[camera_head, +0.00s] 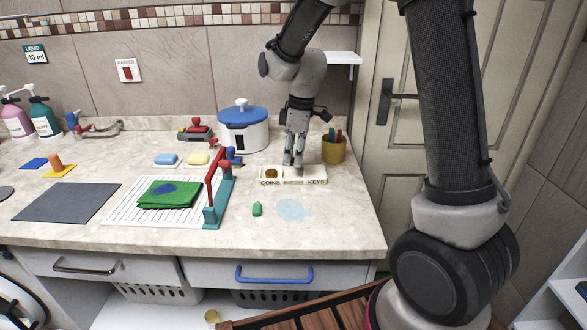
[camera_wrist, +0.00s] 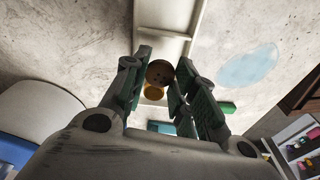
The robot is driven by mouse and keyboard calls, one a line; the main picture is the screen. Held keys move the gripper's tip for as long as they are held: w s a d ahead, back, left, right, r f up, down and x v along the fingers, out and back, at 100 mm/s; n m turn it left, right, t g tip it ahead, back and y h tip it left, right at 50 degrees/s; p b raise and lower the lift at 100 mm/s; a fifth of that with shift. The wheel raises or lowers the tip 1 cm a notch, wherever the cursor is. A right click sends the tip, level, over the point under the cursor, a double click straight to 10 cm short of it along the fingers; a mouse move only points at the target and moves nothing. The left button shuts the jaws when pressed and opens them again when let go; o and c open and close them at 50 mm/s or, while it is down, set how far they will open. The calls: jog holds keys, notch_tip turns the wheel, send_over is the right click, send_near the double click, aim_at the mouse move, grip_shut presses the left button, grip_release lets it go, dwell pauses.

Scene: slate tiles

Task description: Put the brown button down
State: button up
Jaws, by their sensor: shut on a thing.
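My gripper (camera_head: 293,164) points down over the middle, BUTTONS part of a cream tray (camera_head: 318,182) labelled COINS, BUTTONS and KEYS. In the wrist view my gripper (camera_wrist: 160,80) is shut on the round brown button (camera_wrist: 160,72), which sits between the fingertips. I cannot tell whether the button touches the tray floor; in the head view the fingers hide it. The tray also shows behind it in the wrist view (camera_wrist: 165,46). A gold-brown coin-like disc (camera_head: 271,174) lies in the COINS compartment, and it shows just below the button in the wrist view (camera_wrist: 153,93).
A yellow pot (camera_head: 333,152) of pens stands right behind the tray. A white cooker (camera_head: 243,134) with a blue lid is behind left. A red and teal rack frame (camera_head: 216,190) stands left.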

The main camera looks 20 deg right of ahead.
aim_at(294, 177)
jog(key=shift+f, duration=2)
jog(key=shift+f, duration=0.15)
jog(key=o, duration=0.4)
jog(key=r, duration=0.4)
jog(key=d+r, duration=0.1)
jog(key=r, duration=0.6)
jog(key=shift+s+d+r, duration=0.15)
jog(key=shift+s+r, duration=0.05)
jog(key=shift+r, duration=0.15)
jog(key=s+d+r+m+t, duration=0.2)
jog(key=s+d+r+m, duration=0.5)
jog(key=s, duration=0.6)
jog(key=s+d+m, duration=0.2)
jog(key=s, duration=0.2)
jog(key=s+d+m+t+h, duration=0.1)
jog(key=s+d+m, duration=0.1)
jog(key=s, duration=0.2)
jog(key=s+d+m, duration=0.2)
jog(key=s, duration=0.3)
jog(key=shift+d+f+t, duration=0.1)
jog(key=shift+d+t, duration=0.05)
jog(key=shift+t, duration=0.25)
